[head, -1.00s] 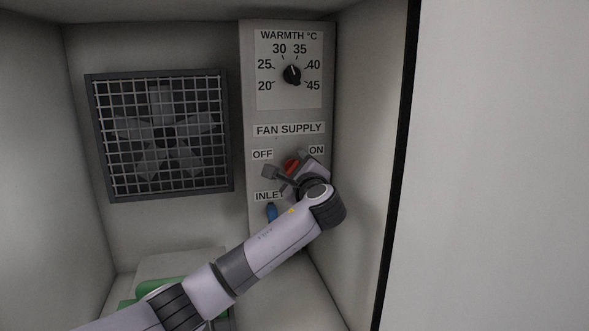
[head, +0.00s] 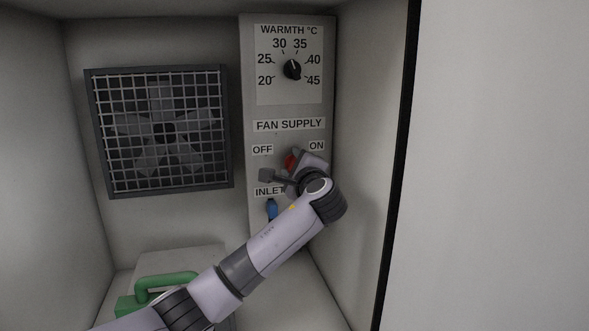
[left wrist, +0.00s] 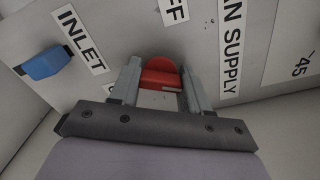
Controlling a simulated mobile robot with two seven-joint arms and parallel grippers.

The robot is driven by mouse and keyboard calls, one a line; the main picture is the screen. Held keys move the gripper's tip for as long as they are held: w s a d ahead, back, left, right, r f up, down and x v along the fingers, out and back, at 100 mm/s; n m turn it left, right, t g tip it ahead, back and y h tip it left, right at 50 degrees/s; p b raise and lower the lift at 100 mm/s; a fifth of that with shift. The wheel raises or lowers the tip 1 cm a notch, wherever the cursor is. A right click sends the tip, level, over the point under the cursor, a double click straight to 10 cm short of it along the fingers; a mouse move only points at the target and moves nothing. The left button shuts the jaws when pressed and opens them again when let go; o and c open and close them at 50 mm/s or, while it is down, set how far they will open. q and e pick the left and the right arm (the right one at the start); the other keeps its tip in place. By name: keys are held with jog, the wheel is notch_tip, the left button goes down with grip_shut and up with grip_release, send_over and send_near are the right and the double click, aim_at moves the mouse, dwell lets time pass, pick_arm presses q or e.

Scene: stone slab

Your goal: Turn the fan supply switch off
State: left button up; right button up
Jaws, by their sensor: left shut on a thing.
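The fan supply switch is a red knob (head: 290,161) on the grey control panel, below the FAN SUPPLY label and between OFF at left and ON at right. In the left wrist view the red knob (left wrist: 162,75) sits between the two grey fingers. My left gripper (left wrist: 163,88) is shut on it. In the head view my left gripper (head: 285,170) and wrist cover much of the knob, so its exact pointing direction is hard to tell. My right gripper is not in view.
A black warmth dial (head: 292,69) is above the switch. A blue inlet handle (head: 272,209) is just below, close to my arm. A fan behind a grille (head: 160,132) is at left. A green handle (head: 165,280) stands low at left. The enclosure's right wall is close to my wrist.

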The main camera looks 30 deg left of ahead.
pick_arm(q)
jog(key=n, duration=0.1)
jog(key=n+b, duration=0.2)
jog(key=shift+f+n, duration=0.25)
jog(key=shift+n, duration=0.15)
jog(key=n+b, duration=0.2)
jog(key=n, duration=0.1)
jog(key=shift+n, duration=0.3)
jog(key=n+b, duration=0.2)
jog(key=n, duration=0.1)
jog(key=shift+r+n+b, duration=0.1)
jog(key=shift+n+b, duration=0.45)
jog(key=shift+n, duration=0.85)
jog(key=shift+r, duration=0.1)
jog(key=o, duration=1.1)
jog(key=shift+c, duration=0.2)
jog(key=b+v, duration=0.1)
jog(key=v, duration=0.6)
